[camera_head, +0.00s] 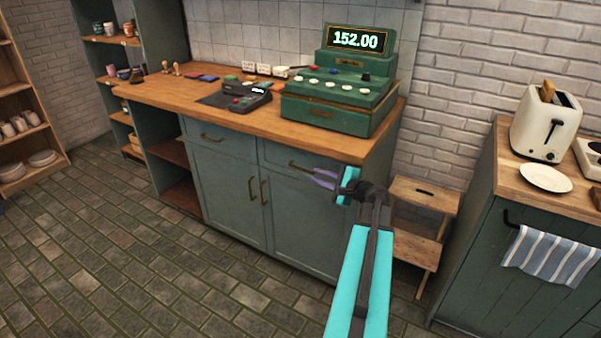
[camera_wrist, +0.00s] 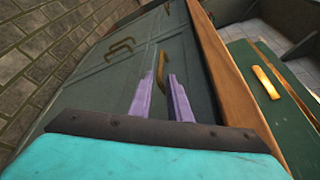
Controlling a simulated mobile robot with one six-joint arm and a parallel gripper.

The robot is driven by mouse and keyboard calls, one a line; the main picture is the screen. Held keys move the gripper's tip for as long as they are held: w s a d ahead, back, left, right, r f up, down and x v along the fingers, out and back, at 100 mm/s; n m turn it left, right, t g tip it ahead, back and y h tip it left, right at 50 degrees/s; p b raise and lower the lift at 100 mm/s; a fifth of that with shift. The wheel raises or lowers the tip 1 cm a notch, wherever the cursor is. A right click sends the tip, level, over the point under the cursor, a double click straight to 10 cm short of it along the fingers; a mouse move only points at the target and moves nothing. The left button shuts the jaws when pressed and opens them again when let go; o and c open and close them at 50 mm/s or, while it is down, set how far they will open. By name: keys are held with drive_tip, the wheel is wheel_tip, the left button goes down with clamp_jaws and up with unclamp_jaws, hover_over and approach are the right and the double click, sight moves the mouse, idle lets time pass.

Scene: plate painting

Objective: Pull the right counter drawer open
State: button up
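The right counter drawer (camera_head: 275,152) is the grey-green drawer front under the wooden counter, below the green register; it looks shut. Its brass handle (camera_head: 299,167) is partly hidden by my gripper. My gripper (camera_head: 314,177) has purple fingers pointing at that drawer front from the right. In the wrist view, the fingers (camera_wrist: 162,76) are spread apart, with the brass drawer handle (camera_wrist: 161,64) showing in the gap at their tips. There is visible space beside the handle, and I cannot tell whether either finger touches it.
The left drawer (camera_head: 215,138) and the cabinet doors (camera_head: 231,197) below are closed. A green cash register (camera_head: 340,110) and a card terminal (camera_head: 248,100) stand on the counter. A wooden step stool (camera_head: 424,195) is right of the cabinet. The tiled floor in front is clear.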

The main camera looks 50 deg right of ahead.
sight(306, 171)
drive_tip(key=x, duration=0.9)
drive_tip(key=shift+w+f+p, duration=0.1)
drive_tip(key=shift+f+p, duration=0.05)
drive_tip(key=shift+p, duration=0.25)
clamp_jaws()
